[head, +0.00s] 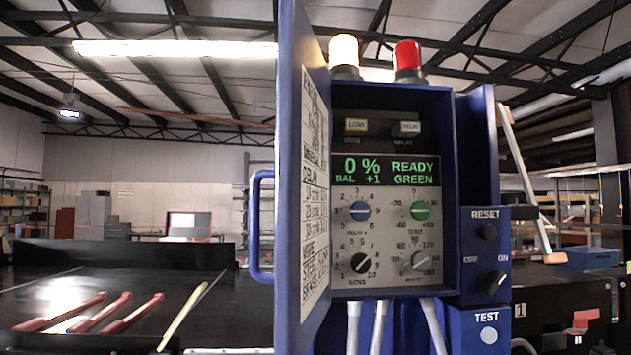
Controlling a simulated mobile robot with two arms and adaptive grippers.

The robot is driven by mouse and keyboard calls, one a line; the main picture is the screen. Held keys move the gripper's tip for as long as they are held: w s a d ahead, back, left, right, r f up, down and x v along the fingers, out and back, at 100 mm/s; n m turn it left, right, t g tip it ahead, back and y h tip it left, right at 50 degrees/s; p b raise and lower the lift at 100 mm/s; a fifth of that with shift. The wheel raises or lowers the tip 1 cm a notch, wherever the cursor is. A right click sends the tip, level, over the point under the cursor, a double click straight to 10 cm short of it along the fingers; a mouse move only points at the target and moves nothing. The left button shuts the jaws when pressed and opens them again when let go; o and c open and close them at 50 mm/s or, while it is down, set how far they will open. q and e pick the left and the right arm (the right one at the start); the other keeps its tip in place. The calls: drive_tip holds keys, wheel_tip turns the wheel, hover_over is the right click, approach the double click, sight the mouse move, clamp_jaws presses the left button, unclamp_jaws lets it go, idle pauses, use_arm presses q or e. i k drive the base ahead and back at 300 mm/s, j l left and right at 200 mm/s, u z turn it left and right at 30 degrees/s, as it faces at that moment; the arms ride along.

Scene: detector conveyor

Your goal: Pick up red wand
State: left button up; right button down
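Three red wands lie side by side on a dark flat surface (50,268) at the lower left: a left one (60,314), a middle one (103,311) and a right one (135,313). They look slim, with pale glare along them. A cream-coloured wand (183,318) lies just to their right, slanting the same way. Neither of my grippers shows in the head view, so I cannot see whether they are open or shut.
A blue control cabinet (466,140) with its door (312,200) swung open stands in the centre. Its panel reads READY GREEN. A white lamp (344,50) and a red lamp (408,56) top it. A blue box (593,258) sits at the right.

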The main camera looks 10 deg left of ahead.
sight(83, 325)
drive_tip(key=u, duration=1.4)
